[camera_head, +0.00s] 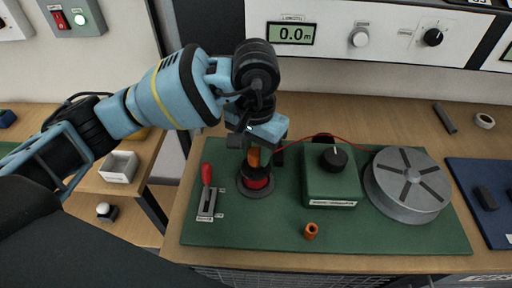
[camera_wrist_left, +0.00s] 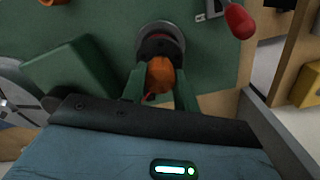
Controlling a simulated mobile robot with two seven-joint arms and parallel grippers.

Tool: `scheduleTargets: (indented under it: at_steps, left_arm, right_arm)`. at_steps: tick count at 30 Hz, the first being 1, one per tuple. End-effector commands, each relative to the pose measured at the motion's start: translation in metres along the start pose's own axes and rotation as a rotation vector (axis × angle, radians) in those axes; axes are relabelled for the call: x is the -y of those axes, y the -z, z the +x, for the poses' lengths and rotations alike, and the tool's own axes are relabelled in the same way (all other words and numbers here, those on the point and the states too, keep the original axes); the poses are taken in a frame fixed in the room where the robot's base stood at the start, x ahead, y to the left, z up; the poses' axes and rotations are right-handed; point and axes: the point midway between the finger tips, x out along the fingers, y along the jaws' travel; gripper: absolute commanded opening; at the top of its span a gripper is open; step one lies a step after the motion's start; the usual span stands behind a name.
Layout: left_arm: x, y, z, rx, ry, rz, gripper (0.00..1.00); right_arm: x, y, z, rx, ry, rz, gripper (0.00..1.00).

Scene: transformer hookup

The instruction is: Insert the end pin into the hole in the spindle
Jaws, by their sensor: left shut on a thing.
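My left gripper (camera_head: 256,146) points down over the spindle (camera_head: 256,187), a dark round part with a red band on a grey base. It is shut on an orange piece, likely the end pin (camera_head: 254,157). In the left wrist view, the end pin (camera_wrist_left: 160,75) sits between the two green fingers, in line with the spindle (camera_wrist_left: 161,42) behind it. The pin's lower end and the spindle's hole are hidden, so I cannot tell whether the pin is in the hole. My right gripper is not in view.
A green box with a black knob (camera_head: 331,183) and a grey slotted disc (camera_head: 409,183) stand right of the spindle on the green board (camera_head: 390,238). A red-handled lever (camera_head: 207,180) is close on the left. An orange ring (camera_head: 311,231) lies in front. A red wire runs behind.

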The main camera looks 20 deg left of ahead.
Motion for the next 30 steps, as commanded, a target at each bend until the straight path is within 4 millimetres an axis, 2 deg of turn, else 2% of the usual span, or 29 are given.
scheduleTargets:
  at_steps: [10,11,16,25,30]
  left_arm:
    - [0.0001,0.0001,0.0042,-0.001,0.0,0.0,0.01]
    - [0.0001,0.0001,0.0041,-0.001,0.0,0.0,0.33]
    - [0.0001,0.0001,0.0041,-0.001,0.0,0.0,0.55]
    - [0.0,0.0,0.0038,0.0,0.0,0.0,0.55]
    - [0.0,0.0003,-0.004,-0.002,0.0,0.0,0.55]
  right_arm:
    - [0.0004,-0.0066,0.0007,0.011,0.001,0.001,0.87]
    - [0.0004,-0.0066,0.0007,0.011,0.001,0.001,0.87]
    - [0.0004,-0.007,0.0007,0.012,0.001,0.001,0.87]
    - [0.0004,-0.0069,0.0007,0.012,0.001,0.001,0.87]
    - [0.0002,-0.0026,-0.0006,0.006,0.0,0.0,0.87]
